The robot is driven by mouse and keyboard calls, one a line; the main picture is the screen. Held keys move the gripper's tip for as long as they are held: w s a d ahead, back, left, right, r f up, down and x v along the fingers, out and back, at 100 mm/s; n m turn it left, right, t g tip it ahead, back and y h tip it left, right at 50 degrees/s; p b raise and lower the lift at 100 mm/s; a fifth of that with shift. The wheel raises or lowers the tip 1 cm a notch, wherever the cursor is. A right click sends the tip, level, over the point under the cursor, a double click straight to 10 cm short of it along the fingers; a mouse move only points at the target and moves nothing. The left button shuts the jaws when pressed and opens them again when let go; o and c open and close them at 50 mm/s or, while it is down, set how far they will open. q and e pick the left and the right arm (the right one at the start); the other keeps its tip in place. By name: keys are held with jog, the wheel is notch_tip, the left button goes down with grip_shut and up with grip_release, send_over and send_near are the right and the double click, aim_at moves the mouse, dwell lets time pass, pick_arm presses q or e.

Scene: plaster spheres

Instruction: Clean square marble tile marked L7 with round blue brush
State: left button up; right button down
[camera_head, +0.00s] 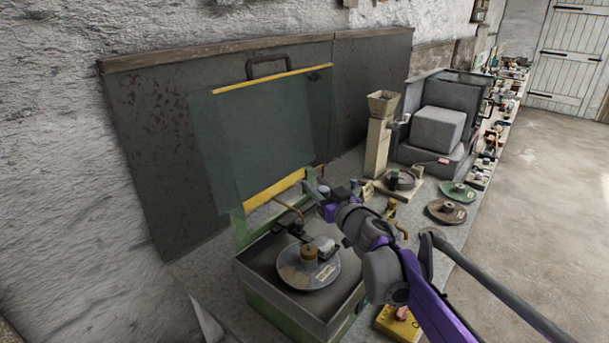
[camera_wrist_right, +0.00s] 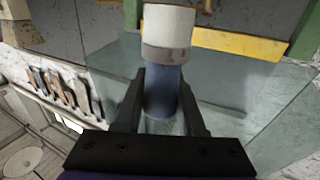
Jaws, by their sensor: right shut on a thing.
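My right gripper (camera_head: 318,188) is in front of the lower part of an upright glass pane in the head view. In the right wrist view its two dark fingers (camera_wrist_right: 162,105) are shut on the round blue brush (camera_wrist_right: 163,92), a blue cylinder with a grey band and a pale round end pointing away from the gripper. I cannot pick out a square marble tile marked L7 in either view. My left gripper is not in view.
A green-framed machine with a dark tray (camera_head: 262,312) holds a round disc (camera_head: 297,272) below my right arm. The glass pane (camera_head: 262,130) stands behind. A grey block (camera_head: 437,128), a hopper on a post (camera_head: 378,148) and green and brown discs (camera_head: 446,211) stand to the right.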

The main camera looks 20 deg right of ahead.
aim_at(317, 209)
jog(key=shift+s+f+b, duration=0.2)
jog(key=shift+f+b, duration=1.7)
jog(key=shift+f, duration=1.6)
jog(key=shift+f, duration=0.2)
jog(key=shift+w+a+b, duration=0.3)
jog(key=shift+w, duration=0.25)
